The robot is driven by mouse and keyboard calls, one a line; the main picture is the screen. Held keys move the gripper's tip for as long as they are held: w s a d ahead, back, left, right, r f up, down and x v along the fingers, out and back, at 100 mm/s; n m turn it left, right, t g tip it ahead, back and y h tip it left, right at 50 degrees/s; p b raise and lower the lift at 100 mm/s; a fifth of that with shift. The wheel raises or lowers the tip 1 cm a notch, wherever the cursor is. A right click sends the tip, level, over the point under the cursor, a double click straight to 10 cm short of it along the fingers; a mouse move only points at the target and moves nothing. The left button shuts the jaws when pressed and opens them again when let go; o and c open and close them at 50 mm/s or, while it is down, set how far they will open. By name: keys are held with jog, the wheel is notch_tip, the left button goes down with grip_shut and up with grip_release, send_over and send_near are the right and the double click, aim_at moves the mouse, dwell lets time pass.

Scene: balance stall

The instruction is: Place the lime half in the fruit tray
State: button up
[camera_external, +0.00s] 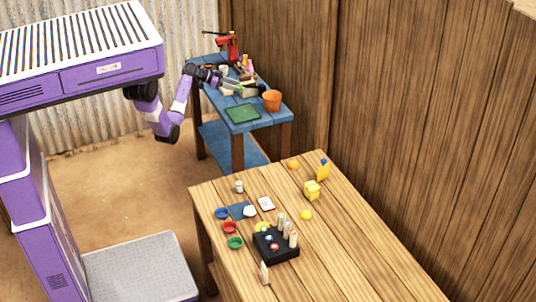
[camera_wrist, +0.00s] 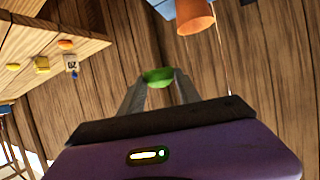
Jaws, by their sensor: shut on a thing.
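The lime half (camera_wrist: 157,76) is a small green piece between the two fingertips of my gripper (camera_wrist: 158,84) in the wrist view. My gripper is shut on it, in the air. In the external view my gripper (camera_external: 224,80) is over the far part of the blue table, among small items, and the lime half is too small there to make out surely. No fruit tray can be told for certain. A flat green board or tray (camera_external: 242,114) lies on the near part of the blue table, apart from my gripper.
An orange bucket (camera_external: 272,100) stands at the blue table's right edge and also shows in the wrist view (camera_wrist: 194,17). A red device (camera_external: 229,46) and several small items crowd the back. A wooden table (camera_external: 350,265) with bowls and a black block stands in front.

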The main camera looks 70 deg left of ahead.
aim_at(236, 119)
jog(key=shift+n+t+y, duration=0.3)
jog(key=shift+n+y, duration=0.4)
jog(key=f, duration=0.6)
jog(key=a+f, duration=0.1)
jog(key=f, duration=0.5)
jog(key=f+p, duration=0.1)
jog(key=f, duration=0.6)
jog(key=shift+w+a, duration=0.25)
jog(key=shift+a, duration=0.15)
jog(key=shift+f, duration=0.25)
jog(key=o, duration=1.3)
jog(key=shift+r, duration=0.15)
jog(key=shift+r, duration=0.2)
jog(key=b+v, duration=0.1)
jog(key=v, duration=1.1)
jog(key=shift+f, duration=0.2)
